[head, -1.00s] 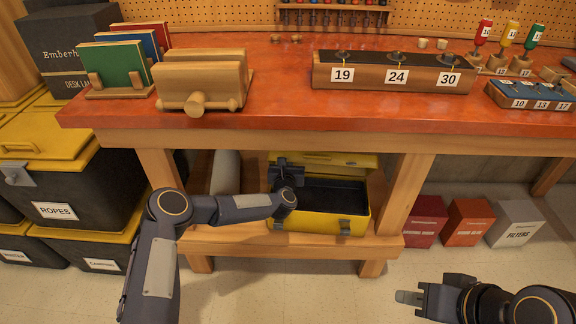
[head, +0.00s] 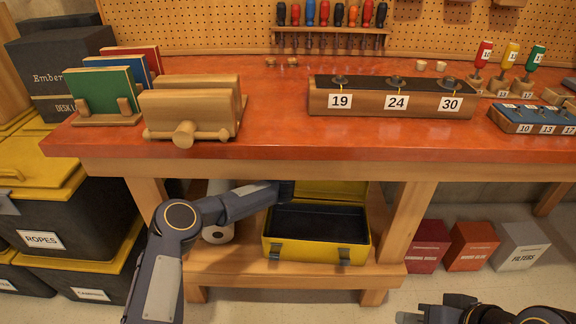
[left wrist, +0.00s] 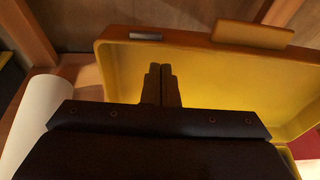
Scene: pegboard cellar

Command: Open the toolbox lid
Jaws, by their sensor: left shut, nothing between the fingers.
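The yellow toolbox (head: 306,252) sits on the lower shelf of the workbench, its dark inside showing. Its lid (head: 335,192) stands raised at the back, its top partly hidden by the bench edge. In the left wrist view the lid (left wrist: 215,85) shows its hollow inner side, with a grey latch plate and a yellow handle at the rim. My left gripper (left wrist: 161,85) is shut and empty, in front of the lid's inner side; I cannot tell whether it touches. In the head view that gripper is mostly hidden under the bench edge. My right gripper (head: 408,317) is low at the right, partly cut off.
The bench top (head: 270,135) overhangs the shelf (head: 230,272). A bench leg (head: 406,220) stands right of the toolbox. A white roll (head: 218,232) lies left of it. Black bins with yellow lids (head: 60,210) stand at the left, small boxes (head: 472,245) at the right.

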